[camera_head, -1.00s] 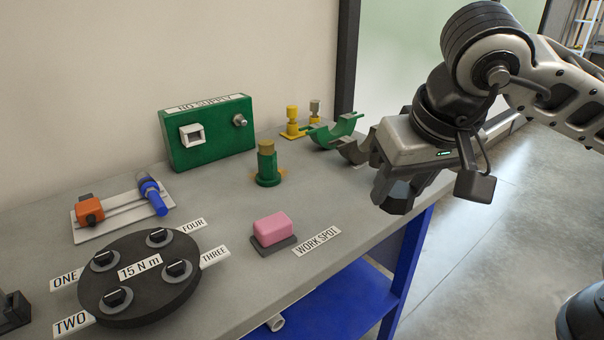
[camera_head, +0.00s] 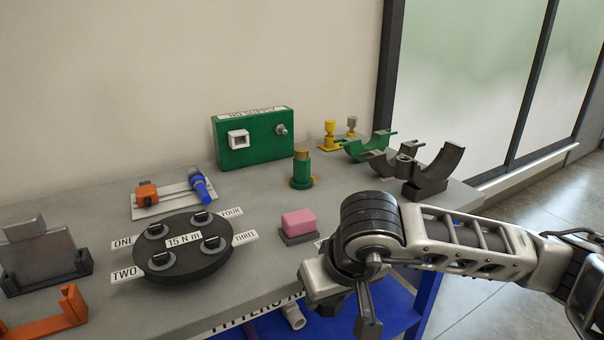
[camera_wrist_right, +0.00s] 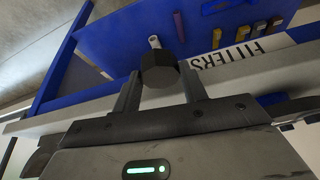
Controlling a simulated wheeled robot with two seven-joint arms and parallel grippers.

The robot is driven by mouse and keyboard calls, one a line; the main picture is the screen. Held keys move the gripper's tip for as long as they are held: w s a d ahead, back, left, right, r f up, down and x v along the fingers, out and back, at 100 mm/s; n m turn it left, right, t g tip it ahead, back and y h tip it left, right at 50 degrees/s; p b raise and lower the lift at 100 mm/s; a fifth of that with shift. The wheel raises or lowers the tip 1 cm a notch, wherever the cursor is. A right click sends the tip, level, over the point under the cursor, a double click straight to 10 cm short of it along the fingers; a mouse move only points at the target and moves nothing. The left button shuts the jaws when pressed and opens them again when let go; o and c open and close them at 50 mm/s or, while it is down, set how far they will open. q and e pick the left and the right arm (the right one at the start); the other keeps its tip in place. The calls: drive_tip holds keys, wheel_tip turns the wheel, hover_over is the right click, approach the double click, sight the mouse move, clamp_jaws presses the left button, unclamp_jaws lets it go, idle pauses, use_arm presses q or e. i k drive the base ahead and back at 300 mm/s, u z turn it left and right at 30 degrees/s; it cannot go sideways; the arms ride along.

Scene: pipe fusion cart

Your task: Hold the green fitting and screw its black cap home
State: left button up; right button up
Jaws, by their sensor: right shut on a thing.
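The green fitting (camera_head: 302,172) stands upright on the bench, with a brass-coloured top, in front of the green box. My right gripper (camera_wrist_right: 158,92) is shut on a dark, many-sided piece that looks like the black cap (camera_wrist_right: 160,68). In the head view, my right gripper (camera_head: 332,306) is low at the bench's front edge, to the right of and nearer than the fitting, and apart from it. The arm hides much of its jaws there. My left gripper is not in view.
A pink block (camera_head: 298,222) sits on a dark pad near the front edge. A round black turntable (camera_head: 182,262) is left of it. The green box (camera_head: 255,142) stands behind; green and dark cradles (camera_head: 437,172) are at right. A blue shelf (camera_wrist_right: 115,40) lies below.

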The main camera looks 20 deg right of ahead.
sight(301, 179)
drive_tip(key=k, duration=0.5)
drive_tip(key=u, duration=2.7)
drive_tip(key=k, duration=2)
drive_tip(key=z, duration=2.25)
drive_tip(key=i, duration=0.5)
drive_tip(key=u, duration=0.1)
